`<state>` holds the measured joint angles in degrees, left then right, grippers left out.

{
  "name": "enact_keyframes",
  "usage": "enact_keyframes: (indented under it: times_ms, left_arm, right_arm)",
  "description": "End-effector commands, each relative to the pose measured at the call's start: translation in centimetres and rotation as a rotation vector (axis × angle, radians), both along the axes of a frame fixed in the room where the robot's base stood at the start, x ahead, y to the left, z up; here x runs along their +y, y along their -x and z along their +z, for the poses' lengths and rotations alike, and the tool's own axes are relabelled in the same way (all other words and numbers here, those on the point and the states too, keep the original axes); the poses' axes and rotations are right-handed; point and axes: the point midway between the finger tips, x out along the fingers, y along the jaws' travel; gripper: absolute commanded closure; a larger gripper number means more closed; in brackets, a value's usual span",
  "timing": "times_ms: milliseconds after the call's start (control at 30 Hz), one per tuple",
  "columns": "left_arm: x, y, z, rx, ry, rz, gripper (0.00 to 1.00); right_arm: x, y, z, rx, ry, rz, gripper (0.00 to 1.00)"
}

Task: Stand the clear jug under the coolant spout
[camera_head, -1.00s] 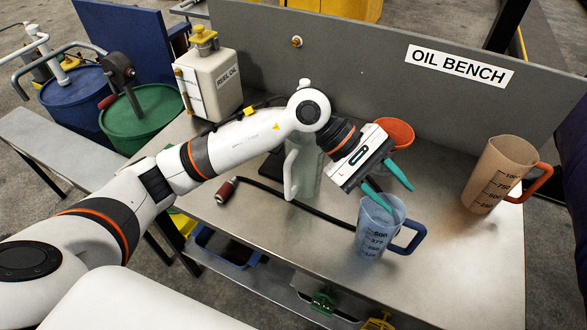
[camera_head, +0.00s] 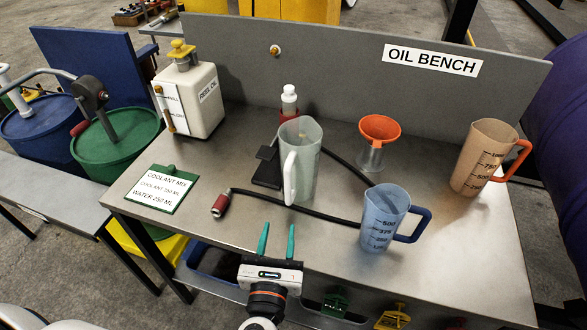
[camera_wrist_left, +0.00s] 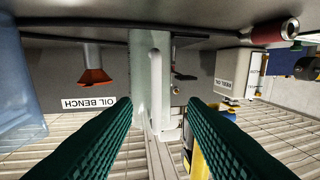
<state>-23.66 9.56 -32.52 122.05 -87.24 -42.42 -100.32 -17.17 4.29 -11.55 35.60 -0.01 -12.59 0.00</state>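The clear jug (camera_head: 305,165), faintly green with a pale handle, stands upright on the bench, its handle toward the front. It also shows upside down in the left wrist view (camera_wrist_left: 138,75), beyond the fingers. My left gripper (camera_head: 278,238) is at the bench's front edge, in front of the jug and apart from it. Its teal fingers are spread and empty; they also show in the left wrist view (camera_wrist_left: 160,106). My right gripper is out of view. A green drum (camera_head: 118,143) with a pump stands left of the bench; I cannot tell which outlet is the coolant spout.
A blue measuring jug (camera_head: 382,222) and a brown one (camera_head: 484,158) stand right. An orange funnel (camera_head: 380,128) stands behind. A black hose with a red end (camera_head: 220,205) crosses the bench. A coolant-mix card (camera_head: 168,190) and an oil container (camera_head: 190,98) are left.

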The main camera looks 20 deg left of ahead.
Motion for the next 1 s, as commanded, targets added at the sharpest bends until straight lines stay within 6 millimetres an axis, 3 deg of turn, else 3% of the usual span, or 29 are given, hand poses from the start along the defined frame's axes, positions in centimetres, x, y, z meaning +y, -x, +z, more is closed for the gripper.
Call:
enact_keyframes:
  times_ms: [300,567,800,1000]
  left_arm:
    - [0.8,-5.2,0.2,-0.001,-0.002,0.004,0.61]
    - [1.0,-7.3,0.2,0.000,0.000,0.004,0.61]
    - [1.3,-10.8,0.1,-0.001,-0.001,0.003,0.61]
    - [1.4,-11.6,0.0,0.001,0.000,0.002,0.61]
  right_arm:
    - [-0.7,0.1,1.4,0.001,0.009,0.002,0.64]
    - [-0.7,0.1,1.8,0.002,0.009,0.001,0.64]
    - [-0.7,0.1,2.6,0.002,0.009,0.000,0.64]
    - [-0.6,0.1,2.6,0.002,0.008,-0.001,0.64]
